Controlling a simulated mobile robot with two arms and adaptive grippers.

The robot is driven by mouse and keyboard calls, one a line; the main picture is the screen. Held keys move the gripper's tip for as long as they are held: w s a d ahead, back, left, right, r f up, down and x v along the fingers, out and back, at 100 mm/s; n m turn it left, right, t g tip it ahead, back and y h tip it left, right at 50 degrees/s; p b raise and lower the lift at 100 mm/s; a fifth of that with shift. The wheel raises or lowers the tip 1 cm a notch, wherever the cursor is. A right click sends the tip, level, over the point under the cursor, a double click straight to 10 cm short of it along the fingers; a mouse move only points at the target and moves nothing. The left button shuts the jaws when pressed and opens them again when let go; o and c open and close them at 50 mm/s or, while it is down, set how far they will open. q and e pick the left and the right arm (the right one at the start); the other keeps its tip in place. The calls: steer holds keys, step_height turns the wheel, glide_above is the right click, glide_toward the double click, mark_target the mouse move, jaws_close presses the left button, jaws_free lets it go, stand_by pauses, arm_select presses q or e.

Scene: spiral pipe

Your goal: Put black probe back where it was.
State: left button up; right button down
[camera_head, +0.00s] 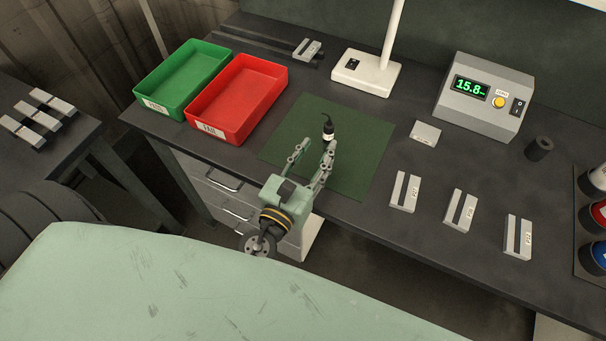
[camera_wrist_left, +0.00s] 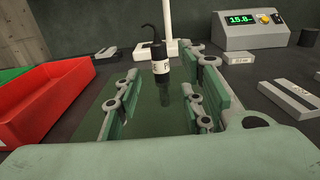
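The black probe (camera_head: 328,133), with a white label band and a thin black cable at its top, stands upright on the green mat (camera_head: 360,170). In the left wrist view the probe (camera_wrist_left: 160,67) shows between the two fingers, seemingly just past the tips. My left gripper (camera_head: 314,153) is open and empty, over the front of the mat, its fingers pointing toward the probe. A short black cylinder (camera_head: 538,149), perhaps with a hollow top, stands at the right of the bench. My right gripper is not in view.
A green tray (camera_head: 150,103) and a red tray (camera_head: 232,135) are left of the mat. A white lamp base (camera_head: 372,75) and a meter reading 15.8 (camera_head: 485,105) stand behind. Several grey slotted blocks (camera_head: 461,211) lie to the right.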

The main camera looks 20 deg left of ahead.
arm_select(q)
steer(key=s+b, duration=0.2)
steer(key=s, duration=0.4)
steer(key=shift+s+f, duration=0.1)
steer(key=shift+f, duration=0.05)
steer(key=shift+s+a+r, duration=0.1)
steer(key=shift+s+r, duration=0.1)
steer(key=shift+s, duration=0.3)
